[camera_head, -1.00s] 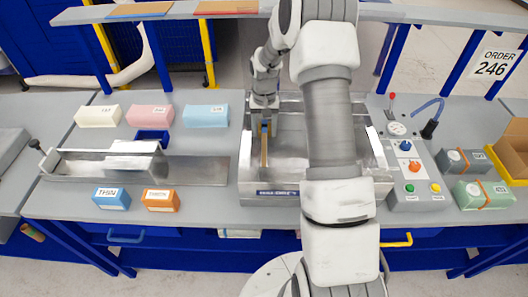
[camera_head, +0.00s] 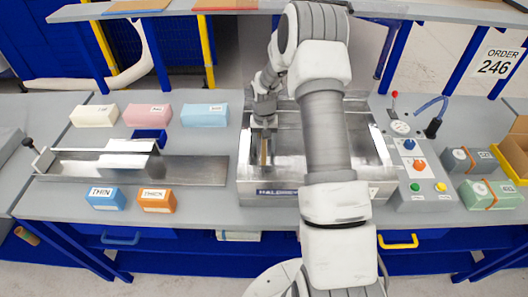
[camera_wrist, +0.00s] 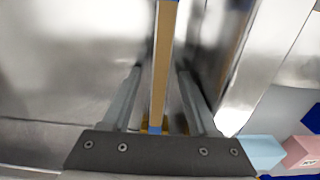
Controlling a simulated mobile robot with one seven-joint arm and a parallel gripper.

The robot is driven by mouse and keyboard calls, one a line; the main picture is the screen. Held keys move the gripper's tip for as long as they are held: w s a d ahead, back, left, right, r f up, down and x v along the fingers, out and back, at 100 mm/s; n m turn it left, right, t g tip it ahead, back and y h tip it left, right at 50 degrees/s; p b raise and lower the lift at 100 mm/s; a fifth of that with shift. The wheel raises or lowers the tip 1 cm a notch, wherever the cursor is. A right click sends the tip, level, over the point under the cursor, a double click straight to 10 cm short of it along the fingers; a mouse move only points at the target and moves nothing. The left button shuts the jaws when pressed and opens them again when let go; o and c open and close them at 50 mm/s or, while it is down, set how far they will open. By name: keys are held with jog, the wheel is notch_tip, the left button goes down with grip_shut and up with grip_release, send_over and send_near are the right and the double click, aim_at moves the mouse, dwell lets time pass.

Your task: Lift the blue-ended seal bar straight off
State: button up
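The seal bar (camera_wrist: 159,60) is a narrow tan strip with blue at its ends, running up the middle of the wrist view. In the head view the seal bar (camera_head: 264,153) sits at the left side of the metal chamber of the sealing machine (camera_head: 268,193). My gripper (camera_wrist: 160,72) is open, with one grey finger on each side of the bar. A gap shows between the bar and each finger. In the head view my gripper (camera_head: 264,121) points down over the bar's far part. My arm hides much of the chamber's right side.
A control panel (camera_head: 413,175) with buttons and a red-tipped lever adjoins the chamber on the right. Cream, pink and light blue (camera_head: 205,116) blocks lie on the left, behind a metal fixture (camera_head: 190,170). Small THIN (camera_head: 106,198) and THICK (camera_head: 157,200) boxes lie in front.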

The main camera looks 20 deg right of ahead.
grip_shut()
dwell(0.4)
